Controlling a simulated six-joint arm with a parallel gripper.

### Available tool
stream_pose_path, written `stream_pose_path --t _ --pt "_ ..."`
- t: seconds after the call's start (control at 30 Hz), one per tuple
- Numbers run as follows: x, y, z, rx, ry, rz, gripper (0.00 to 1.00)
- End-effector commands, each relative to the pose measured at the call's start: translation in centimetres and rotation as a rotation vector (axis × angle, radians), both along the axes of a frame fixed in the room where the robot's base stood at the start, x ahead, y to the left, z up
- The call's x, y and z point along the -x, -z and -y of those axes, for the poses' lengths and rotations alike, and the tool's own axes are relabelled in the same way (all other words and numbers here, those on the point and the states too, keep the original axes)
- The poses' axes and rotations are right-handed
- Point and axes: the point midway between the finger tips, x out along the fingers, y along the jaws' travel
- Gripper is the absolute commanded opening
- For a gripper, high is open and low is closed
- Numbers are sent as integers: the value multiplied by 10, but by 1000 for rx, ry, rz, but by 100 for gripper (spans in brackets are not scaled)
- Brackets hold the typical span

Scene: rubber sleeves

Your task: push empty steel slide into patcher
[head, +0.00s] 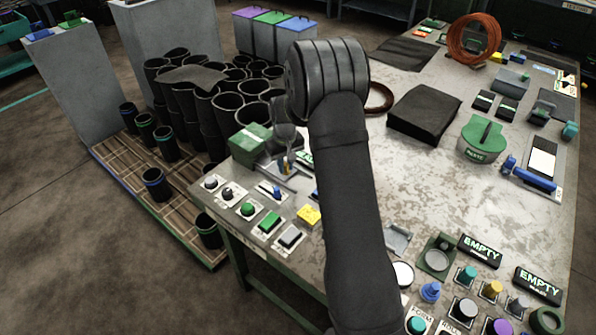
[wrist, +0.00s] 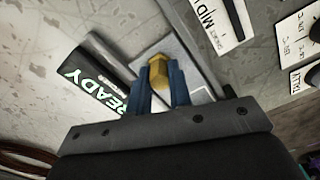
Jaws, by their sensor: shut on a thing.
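My gripper (wrist: 161,88) has two blue fingers shut on a yellow hexagonal knob (wrist: 158,68). The knob stands on a flat grey steel slide (wrist: 184,38) on the table. In the head view my gripper (head: 287,166) points down at the left edge of the table, beside a green box (head: 250,139) that looks like the patcher. The slide is mostly hidden there by my arm and gripper. I cannot tell how far it reaches into the box. The slide's top carries no visible sleeve.
A black READY sign (wrist: 98,88) lies close beside the slide. Buttons and switches (head: 248,208) fill the table's front left edge. Black sleeves (head: 205,105) stand on a pallet to the left.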

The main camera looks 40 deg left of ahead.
Motion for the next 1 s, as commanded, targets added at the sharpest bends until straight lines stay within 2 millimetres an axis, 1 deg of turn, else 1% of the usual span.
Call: stream_pose_path --t 0.03,0.1,0.2,0.33,0.6,0.63,0.67,0.7,0.73,1.0 --pt "0 0 -12 -2 -3 2 0" --pt "0 0 -24 -1 -1 2 0" --pt "0 0 -36 -2 -1 2 0" --pt "0 0 -43 -2 0 2 0" --pt "0 -1 -45 -9 0 5 0" --pt "0 -1 -45 -9 0 4 22" --pt "0 -1 -45 -9 -1 4 28" --pt "0 -1 -45 -8 -1 3 36" --pt "0 -1 -45 -7 0 3 40" --pt "0 -1 -43 -3 0 2 40"
